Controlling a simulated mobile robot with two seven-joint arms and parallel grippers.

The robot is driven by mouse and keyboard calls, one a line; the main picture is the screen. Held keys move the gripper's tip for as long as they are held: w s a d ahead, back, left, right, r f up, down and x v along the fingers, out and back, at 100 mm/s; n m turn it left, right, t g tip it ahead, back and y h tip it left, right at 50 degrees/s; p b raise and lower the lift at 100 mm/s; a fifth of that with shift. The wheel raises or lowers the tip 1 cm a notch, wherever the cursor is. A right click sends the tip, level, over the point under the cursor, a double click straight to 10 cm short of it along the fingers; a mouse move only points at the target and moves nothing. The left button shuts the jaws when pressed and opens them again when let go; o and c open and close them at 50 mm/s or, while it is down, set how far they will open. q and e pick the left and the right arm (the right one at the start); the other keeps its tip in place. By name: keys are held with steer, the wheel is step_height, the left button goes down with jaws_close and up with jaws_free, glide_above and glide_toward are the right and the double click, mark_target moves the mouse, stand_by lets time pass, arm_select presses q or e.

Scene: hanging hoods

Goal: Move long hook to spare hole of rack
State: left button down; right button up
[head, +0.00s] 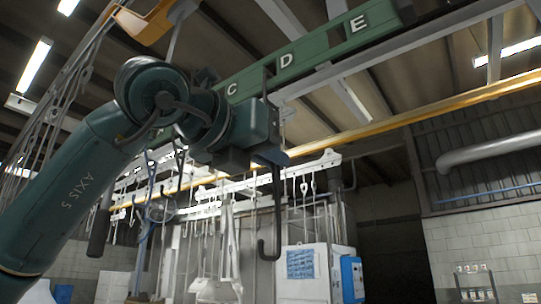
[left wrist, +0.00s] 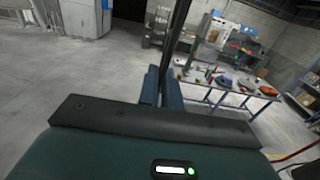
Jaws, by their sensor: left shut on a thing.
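The long hook (head: 276,215) is a thin dark rod that hangs upright, with a J-shaped bend at its lower end. My left gripper (head: 271,152) is shut on the rod's upper part. The rod's upper end rises in front of the green rack beam (head: 315,64), near the letter D. I cannot tell whether it touches the beam or sits in a hole. The letters C, D and E show on the beam; its holes are hard to make out. In the left wrist view the dark rod (left wrist: 179,40) stands at the gripper fingers (left wrist: 162,90). My right gripper is not in view.
A white rail (head: 215,190) with several hanging hooks is behind the gripper. A yellow beam (head: 440,108) crosses at the back. A white and blue cabinet (head: 305,275) stands below. In the left wrist view, a cluttered workbench (left wrist: 228,82) stands right, with open floor (left wrist: 60,70) left.

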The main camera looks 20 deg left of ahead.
arm_select(q)
steer(key=shift+r, duration=0.15)
stand_by(0.4)
steer(key=shift+r+p, duration=1.15)
steer(key=shift+r, duration=0.1)
steer(key=shift+s+a, duration=0.1)
steer(key=shift+s, duration=0.05)
steer(key=shift+b+v, duration=0.65)
steer(key=shift+v, duration=1)
steer(key=b+v, duration=0.1)
steer(key=v, duration=0.9)
steer(key=shift+r, duration=0.25)
